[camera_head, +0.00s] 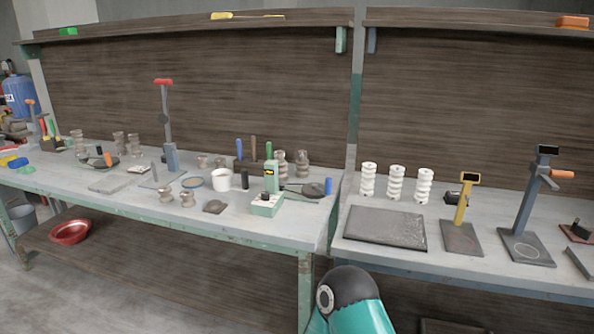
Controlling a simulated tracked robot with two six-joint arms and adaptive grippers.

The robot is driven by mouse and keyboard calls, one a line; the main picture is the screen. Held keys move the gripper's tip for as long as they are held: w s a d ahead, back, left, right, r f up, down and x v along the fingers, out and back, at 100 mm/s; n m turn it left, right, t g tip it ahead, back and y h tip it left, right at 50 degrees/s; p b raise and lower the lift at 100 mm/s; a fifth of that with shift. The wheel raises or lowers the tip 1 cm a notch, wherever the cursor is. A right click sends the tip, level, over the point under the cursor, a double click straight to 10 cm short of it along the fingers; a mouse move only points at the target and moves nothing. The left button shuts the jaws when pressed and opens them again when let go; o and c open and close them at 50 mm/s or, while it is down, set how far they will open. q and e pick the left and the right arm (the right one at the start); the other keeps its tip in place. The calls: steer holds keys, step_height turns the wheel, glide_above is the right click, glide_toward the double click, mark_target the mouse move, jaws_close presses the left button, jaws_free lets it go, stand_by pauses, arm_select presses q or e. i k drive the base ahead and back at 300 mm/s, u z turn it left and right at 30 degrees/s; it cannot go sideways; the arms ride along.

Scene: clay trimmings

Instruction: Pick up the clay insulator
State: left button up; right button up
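Several grey-brown ribbed clay insulators stand on the left bench. Two taller ones, a clay insulator (302,164) and its neighbour (281,167), stand at the bench's right back. More stand farther left, such as a clay insulator (118,140). Three white ribbed insulators, the leftmost (368,180), the middle one (397,182) and the right one (424,186), stand upright on the right bench. Neither gripper is in view. A teal and black arm link of mine shows at the bottom.
A white cup (221,180) and a green device (268,197) stand among tools on the left bench (110,200). A dark flat plate (386,228) lies before the white insulators. A yellow stand (462,225) and a tall grey stand (527,220) are right. A red bowl (70,232) sits below.

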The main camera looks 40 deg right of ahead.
mark_target(280, 155)
steer(key=z, duration=0.45)
steer(key=i, duration=0.9)
